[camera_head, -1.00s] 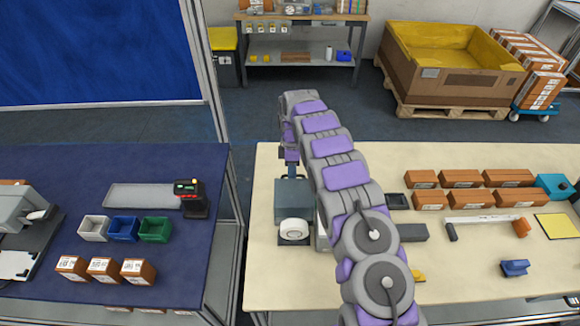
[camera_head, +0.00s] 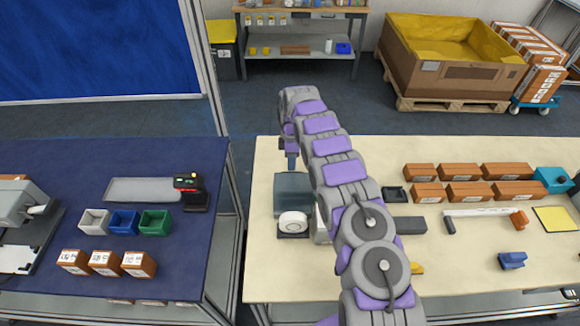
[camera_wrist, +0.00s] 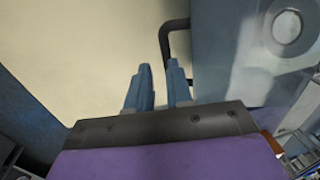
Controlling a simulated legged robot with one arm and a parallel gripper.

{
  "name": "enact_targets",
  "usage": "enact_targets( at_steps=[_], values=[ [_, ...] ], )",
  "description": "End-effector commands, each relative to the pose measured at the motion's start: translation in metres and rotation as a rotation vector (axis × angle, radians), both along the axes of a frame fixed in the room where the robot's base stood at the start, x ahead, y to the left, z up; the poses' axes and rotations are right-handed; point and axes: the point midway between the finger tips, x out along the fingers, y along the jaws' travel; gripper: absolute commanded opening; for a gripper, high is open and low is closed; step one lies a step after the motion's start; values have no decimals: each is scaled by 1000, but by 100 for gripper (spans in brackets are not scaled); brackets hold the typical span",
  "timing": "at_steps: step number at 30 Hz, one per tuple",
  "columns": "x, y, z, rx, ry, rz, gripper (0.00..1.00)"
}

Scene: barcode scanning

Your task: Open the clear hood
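The clear hood (camera_head: 292,188) is a blue-grey see-through box over a device with a white roll (camera_head: 292,222), left on the cream table. In the wrist view, the hood (camera_wrist: 222,45) is at the upper right, with a dark bent handle (camera_wrist: 164,38) on its left side. My gripper (camera_head: 291,163) points down at the hood's far edge in the head view. In the wrist view, my gripper (camera_wrist: 159,66) has two blue fingers with a gap between them. The right finger overlaps the handle's lower part; I cannot tell whether they touch. Nothing is seen held.
Brown boxes (camera_head: 466,191), a dark grey block (camera_head: 408,226) and a blue object (camera_head: 512,260) lie right of my arm. A blue table (camera_head: 60,170) with bins and a scanner (camera_head: 190,192) stands left across a gap. My arm hides part of the cream table (camera_head: 265,160).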

Motion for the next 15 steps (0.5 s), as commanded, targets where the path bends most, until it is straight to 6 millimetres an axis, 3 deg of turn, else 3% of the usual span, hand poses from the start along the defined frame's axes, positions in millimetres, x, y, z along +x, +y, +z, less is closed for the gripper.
enact_targets(
  at_steps=[6,15],
  values=[
    [-7,2,-3,0,17,0,38],
    [-10,4,-3,-2,27,2,38]
  ],
)
